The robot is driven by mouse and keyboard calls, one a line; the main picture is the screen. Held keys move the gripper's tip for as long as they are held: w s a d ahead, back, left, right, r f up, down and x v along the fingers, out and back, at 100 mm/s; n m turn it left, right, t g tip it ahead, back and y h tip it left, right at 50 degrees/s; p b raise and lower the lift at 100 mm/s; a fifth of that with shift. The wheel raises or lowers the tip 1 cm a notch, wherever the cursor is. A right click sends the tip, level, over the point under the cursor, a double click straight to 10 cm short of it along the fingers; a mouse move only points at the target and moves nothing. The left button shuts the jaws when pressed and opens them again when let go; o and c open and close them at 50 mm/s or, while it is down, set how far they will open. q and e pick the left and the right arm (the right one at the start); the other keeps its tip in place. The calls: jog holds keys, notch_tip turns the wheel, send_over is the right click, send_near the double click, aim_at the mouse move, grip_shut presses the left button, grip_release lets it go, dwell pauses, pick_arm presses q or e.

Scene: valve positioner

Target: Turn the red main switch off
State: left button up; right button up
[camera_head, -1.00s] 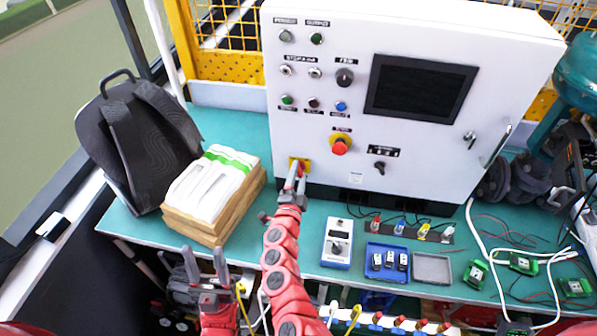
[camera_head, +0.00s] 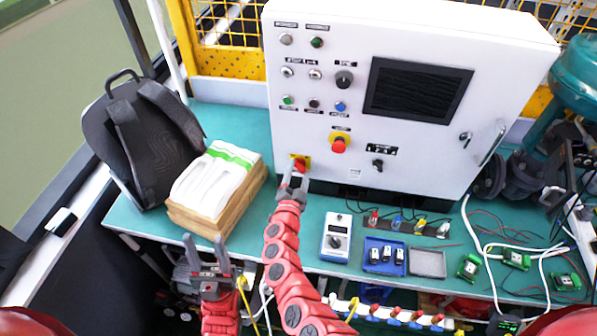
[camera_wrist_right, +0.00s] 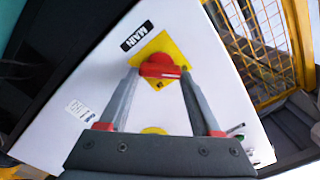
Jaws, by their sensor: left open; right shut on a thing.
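The red main switch (camera_head: 299,164) sits on a yellow plate at the lower left of the white cabinet front. In the right wrist view the red switch (camera_wrist_right: 160,66) stands on its yellow plate beside a "MAIN" label. My right gripper (camera_head: 293,175) is at the switch. Its two fingers reach the red handle from both sides in the right wrist view (camera_wrist_right: 160,78) and are shut on it. The fingers partly cover the switch in the head view. My left gripper (camera_head: 206,250) is open and empty, in front of the bench below the paper stack.
The white cabinet (camera_head: 430,150) carries a red emergency button (camera_head: 338,145), several small buttons and a dark screen (camera_head: 417,90). A stack with papers (camera_head: 215,185) and a black backpack (camera_head: 145,140) stand to the left. A blue-white meter (camera_head: 337,238) and trays lie right of my right arm.

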jog(key=o, duration=1.4)
jog(key=shift+s+a+f, duration=0.1)
jog(key=shift+s+a, duration=0.1)
jog(key=shift+s, duration=0.4)
jog(key=s+a+b, duration=0.1)
jog(key=s, duration=0.4)
jog(key=s+a+b, duration=0.1)
jog(key=s+b, duration=0.1)
jog(key=s, duration=0.3)
jog(key=s+a+b, duration=0.1)
jog(key=s, duration=0.5)
jog(key=shift+b, duration=0.35)
jog(key=shift+w, duration=0.1)
